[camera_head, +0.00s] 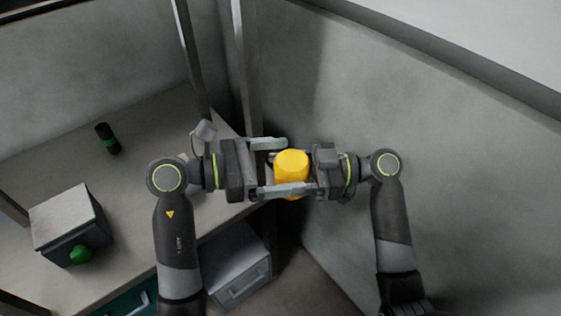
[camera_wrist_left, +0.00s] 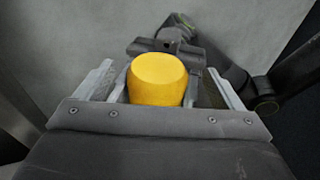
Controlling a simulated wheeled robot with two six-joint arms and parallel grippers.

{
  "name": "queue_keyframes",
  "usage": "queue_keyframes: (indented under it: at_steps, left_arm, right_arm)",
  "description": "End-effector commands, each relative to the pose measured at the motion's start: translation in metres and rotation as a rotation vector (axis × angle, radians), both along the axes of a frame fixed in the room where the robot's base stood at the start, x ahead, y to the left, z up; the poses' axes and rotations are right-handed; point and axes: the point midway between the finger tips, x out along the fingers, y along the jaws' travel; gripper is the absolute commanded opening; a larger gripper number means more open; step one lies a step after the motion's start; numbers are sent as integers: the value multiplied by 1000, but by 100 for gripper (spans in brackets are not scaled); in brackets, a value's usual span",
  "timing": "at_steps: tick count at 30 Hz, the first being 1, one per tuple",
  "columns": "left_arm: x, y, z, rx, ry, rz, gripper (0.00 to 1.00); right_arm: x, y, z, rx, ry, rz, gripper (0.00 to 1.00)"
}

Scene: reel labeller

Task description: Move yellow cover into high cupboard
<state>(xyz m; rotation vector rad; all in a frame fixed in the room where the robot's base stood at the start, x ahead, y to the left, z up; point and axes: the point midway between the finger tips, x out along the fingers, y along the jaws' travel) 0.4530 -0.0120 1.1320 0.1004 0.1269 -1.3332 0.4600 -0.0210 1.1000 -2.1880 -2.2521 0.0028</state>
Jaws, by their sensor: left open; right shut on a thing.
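The yellow cover (camera_head: 291,172) is held in the air between my two grippers in the head view. My right gripper (camera_head: 300,172) comes from the right and is shut on it. My left gripper (camera_head: 268,168) comes from the left and is open, its fingers reaching out on either side of the cover. In the left wrist view the yellow cover (camera_wrist_left: 157,80) sits between the open left fingers, with a gap to the finger at the right. The right gripper shows behind it. The high cupboard cannot be made out in these views.
A worktop (camera_head: 150,125) lies at the left, with a dark cylinder with a green band (camera_head: 108,138) and a grey box with a green knob (camera_head: 70,225) on it. Metal posts (camera_head: 246,70) stand behind my left gripper. A grey wall (camera_head: 440,150) is at the right. A drawer unit (camera_head: 235,265) is below.

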Motion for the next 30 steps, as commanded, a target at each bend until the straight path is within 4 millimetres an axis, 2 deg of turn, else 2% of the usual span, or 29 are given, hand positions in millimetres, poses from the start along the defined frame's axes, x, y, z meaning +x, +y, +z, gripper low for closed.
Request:
queue_keyframes:
  at_steps: [8,19,20,24,26,30]
  left_arm:
    - [0,-1,0,0,0,0,89]
    - [0,-1,0,0,1,-1,42]
    - [0,-1,0,0,0,-1,42]
    - [0,-1,0,0,0,-1,41]
    - [0,-1,0,0,1,-1,41]
    - [0,-1,0,0,0,0,41]
  right_arm:
    - [0,0,0,0,0,0,39]
    - [0,0,0,0,0,-1,39]
    - [0,0,0,0,0,-2,62]
    - [0,0,0,0,0,-1,81]
    - [0,0,0,0,0,-1,87]
    - [0,0,0,0,0,-1,87]
